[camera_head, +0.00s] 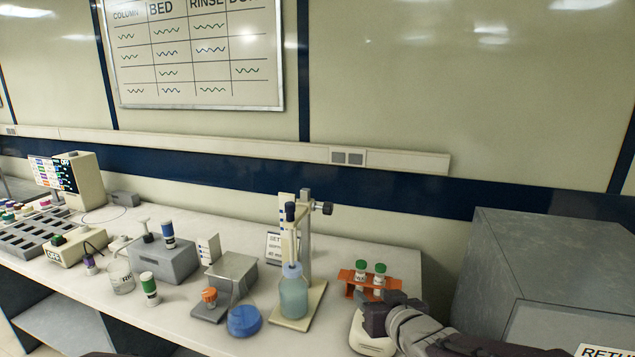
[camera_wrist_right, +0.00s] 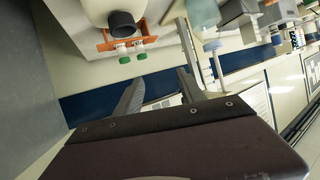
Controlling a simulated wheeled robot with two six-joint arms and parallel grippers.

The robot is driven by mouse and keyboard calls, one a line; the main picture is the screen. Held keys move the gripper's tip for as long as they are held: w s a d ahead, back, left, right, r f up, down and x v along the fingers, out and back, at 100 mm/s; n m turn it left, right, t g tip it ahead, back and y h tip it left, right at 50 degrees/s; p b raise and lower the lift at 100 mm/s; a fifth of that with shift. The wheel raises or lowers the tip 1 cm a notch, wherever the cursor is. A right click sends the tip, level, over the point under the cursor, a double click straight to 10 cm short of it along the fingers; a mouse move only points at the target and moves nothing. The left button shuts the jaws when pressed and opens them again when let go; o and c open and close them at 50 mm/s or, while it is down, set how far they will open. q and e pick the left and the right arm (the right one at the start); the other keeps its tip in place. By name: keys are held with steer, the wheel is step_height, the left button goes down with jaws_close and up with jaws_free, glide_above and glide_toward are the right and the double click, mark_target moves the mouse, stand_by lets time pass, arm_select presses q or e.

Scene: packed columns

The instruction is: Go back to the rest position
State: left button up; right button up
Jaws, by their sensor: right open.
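My right gripper (camera_head: 385,312) is at the lower right of the head view, just in front of the orange rack (camera_head: 398,286). In the right wrist view the right gripper (camera_wrist_right: 160,88) has its two grey fingers apart, with nothing between them. Two green-capped columns (camera_head: 370,270) stand upright in the rack, and the rack also shows in the right wrist view (camera_wrist_right: 110,44). My left gripper does not show in either view.
A flask with blue-green liquid (camera_head: 293,295) stands on a stand base with a post. A blue round item (camera_head: 244,321), a grey block (camera_head: 170,262) and a green-banded column (camera_head: 150,288) stand farther left. A large grey cabinet (camera_head: 550,260) is at the right.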

steer(key=s+d+f+g+h, duration=0.1)
steer(key=s+d+f+g, duration=0.1)
steer(key=s+f, duration=0.1)
steer(key=s+d+f+m+g, duration=0.1)
steer(key=s+d+f+g, duration=0.1)
steer(key=f, duration=0.4)
steer(key=s+d+f+m+g+h, duration=0.1)
steer(key=s+d+f+g, duration=0.1)
steer(key=s+f, duration=0.3)
steer(key=shift+f+g+h, duration=0.15)
steer(key=shift+g+h, duration=0.15)
steer(key=s+f+g, duration=0.5)
steer(key=s, duration=0.6)
steer(key=shift+s+n, duration=0.3)
steer(key=shift+s, duration=0.05)
steer(key=shift+w, duration=0.1)
